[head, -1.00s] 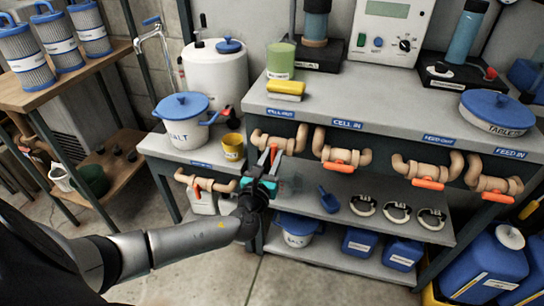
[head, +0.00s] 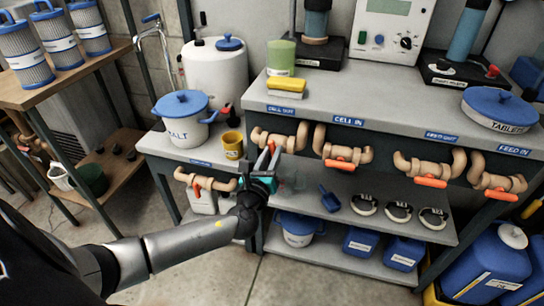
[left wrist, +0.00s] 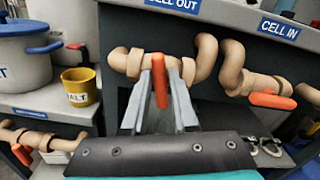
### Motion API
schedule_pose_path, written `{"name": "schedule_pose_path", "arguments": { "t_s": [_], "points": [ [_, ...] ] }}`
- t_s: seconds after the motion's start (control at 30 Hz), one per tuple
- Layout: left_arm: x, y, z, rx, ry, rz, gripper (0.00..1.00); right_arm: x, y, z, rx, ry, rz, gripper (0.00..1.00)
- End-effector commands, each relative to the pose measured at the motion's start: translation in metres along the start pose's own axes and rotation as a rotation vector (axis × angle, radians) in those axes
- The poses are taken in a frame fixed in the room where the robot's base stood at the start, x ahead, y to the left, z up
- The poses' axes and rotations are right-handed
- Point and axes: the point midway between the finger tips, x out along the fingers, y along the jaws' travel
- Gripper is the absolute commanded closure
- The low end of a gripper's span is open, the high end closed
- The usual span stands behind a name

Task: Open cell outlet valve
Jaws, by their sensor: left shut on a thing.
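The cell outlet valve is a tan pipe valve (left wrist: 128,62) under the "CELL OUT" label (left wrist: 172,4); it also shows in the head view (head: 290,142). Its orange handle (left wrist: 159,82) stands across the pipe and looks upright in the left wrist view. My left gripper (head: 271,163) is at this valve, with its two grey fingers (left wrist: 160,90) on either side of the handle, shut on it. The fingers and wrist hide part of the valve in the head view. My right gripper is not in view.
To the right, the "CELL IN" valve (head: 341,150) has its orange handle along the pipe. Another valve (head: 205,180) sits lower left. A salt pot (head: 182,108) and yellow cup (head: 233,146) stand on the left bench. A scoop (head: 329,199) and clamps lie on the lower shelf.

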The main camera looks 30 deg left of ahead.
Motion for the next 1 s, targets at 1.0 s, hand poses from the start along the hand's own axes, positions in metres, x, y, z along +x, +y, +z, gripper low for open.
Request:
{"name": "schedule_pose_path", "arguments": {
  "t_s": [1.0],
  "points": [
    [0.0,0.007,-0.005,-0.966,-0.002,0.002,1.0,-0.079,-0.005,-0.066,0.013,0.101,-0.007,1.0]
  ]
}}
